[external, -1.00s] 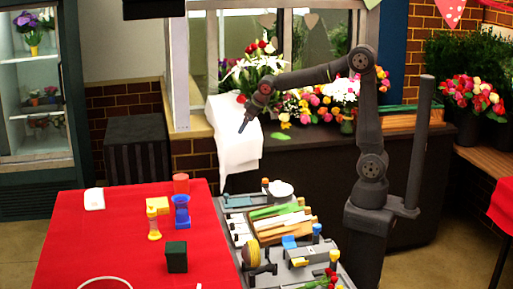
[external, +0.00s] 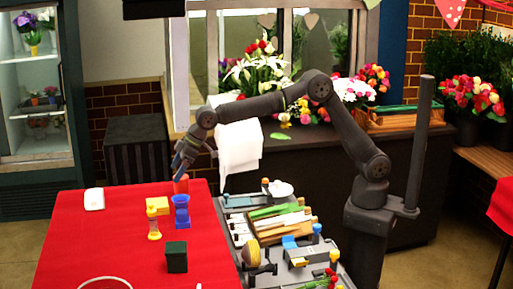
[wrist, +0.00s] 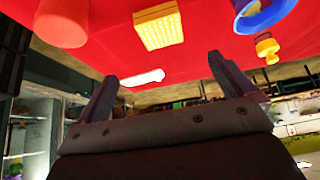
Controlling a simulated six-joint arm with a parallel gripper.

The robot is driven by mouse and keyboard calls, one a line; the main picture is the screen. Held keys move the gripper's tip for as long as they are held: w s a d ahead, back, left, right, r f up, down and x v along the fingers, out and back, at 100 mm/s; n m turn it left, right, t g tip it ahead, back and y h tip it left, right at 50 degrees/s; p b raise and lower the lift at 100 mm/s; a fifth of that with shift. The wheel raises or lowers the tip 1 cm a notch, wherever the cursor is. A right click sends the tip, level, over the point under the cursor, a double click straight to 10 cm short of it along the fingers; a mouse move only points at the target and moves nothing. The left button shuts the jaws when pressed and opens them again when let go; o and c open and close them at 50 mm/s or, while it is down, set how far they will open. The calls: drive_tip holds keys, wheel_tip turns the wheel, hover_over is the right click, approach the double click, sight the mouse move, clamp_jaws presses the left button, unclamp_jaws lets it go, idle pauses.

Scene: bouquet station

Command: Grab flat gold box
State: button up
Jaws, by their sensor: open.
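The flat gold box (external: 158,205) is a yellow-gold block lying on the red-covered table (external: 100,235). In the wrist view the gold box (wrist: 158,27) shows at the top, beyond and apart from my fingertips. My gripper (external: 181,172) hangs above the far edge of the table, close to the orange-red cup (external: 181,185) and partly in front of it. In the wrist view my gripper (wrist: 160,75) has its two fingers wide apart with nothing between them.
A blue cup (external: 181,211) stands just right of the gold box, and a yellow hourglass-shaped piece (external: 154,228) is in front of it. A dark green block (external: 176,257) and a white item (external: 94,199) are also on the table.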

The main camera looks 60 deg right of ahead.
hover_over(159, 202)
drive_tip(key=s+d, duration=0.2)
wheel_tip(159, 202, down, 8)
drive_tip(key=shift+w+d+r, duration=0.1)
drive_tip(key=shift+r, duration=0.05)
drive_tip(key=shift+x, duration=2.6)
drive_tip(key=shift+c, duration=0.2)
drive_tip(key=c, duration=1.1)
